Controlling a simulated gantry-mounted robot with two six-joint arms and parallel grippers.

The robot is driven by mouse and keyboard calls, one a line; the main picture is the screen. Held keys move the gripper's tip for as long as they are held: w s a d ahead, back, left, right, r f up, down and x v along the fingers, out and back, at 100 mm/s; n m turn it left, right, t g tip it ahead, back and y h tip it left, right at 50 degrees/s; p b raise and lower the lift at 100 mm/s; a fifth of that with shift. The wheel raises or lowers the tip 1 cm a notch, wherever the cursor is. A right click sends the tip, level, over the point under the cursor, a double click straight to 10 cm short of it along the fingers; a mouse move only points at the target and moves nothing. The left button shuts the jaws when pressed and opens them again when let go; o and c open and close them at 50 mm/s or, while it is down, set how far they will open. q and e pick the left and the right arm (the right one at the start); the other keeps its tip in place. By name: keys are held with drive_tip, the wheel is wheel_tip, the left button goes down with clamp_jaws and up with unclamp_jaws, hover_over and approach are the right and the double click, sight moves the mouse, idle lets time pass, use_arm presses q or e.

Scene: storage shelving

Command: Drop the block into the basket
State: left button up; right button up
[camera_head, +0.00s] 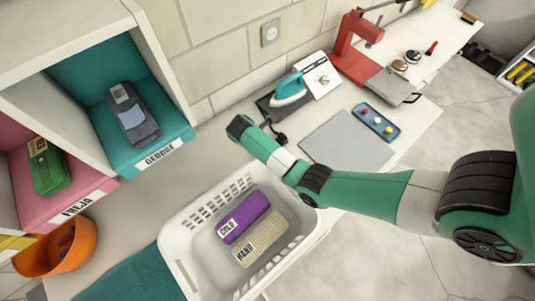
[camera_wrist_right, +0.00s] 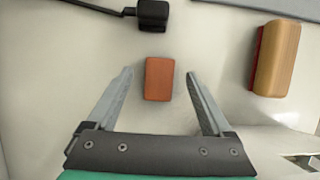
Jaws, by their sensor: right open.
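The block (camera_wrist_right: 159,79) is a small orange-brown box lying on the white tabletop in the right wrist view. My right gripper (camera_wrist_right: 160,74) is open, with one fingertip on each side of the block and a gap to both sides. The block and the right fingers are hidden behind my green arm in the head view. The basket (camera_head: 178,238) is white with slotted walls and stands at the lower middle of the head view. A purple bundle (camera_head: 238,215) and a beige bundle (camera_head: 262,240) lie inside it. My left gripper is not in view.
A black plug (camera_wrist_right: 152,14) with a cable lies just beyond the block. A wooden brush (camera_wrist_right: 280,60) sits to its right. A teal iron (camera_head: 289,90), a grey mat (camera_head: 345,143) and a button panel (camera_head: 376,122) are on the table. Cubbies stand left; an orange bowl (camera_head: 70,255) is below them.

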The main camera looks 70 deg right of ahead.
drive_tip(key=shift+x, duration=1.1)
clamp_jaws()
drive_tip(key=shift+r, duration=0.1)
wheel_tip(320, 180, up, 8)
drive_tip(key=shift+r+p, duration=0.2)
drive_tip(key=shift+p, duration=0.7)
drive_tip(key=shift+r+p, duration=0.8)
drive_tip(key=shift+p, duration=0.15)
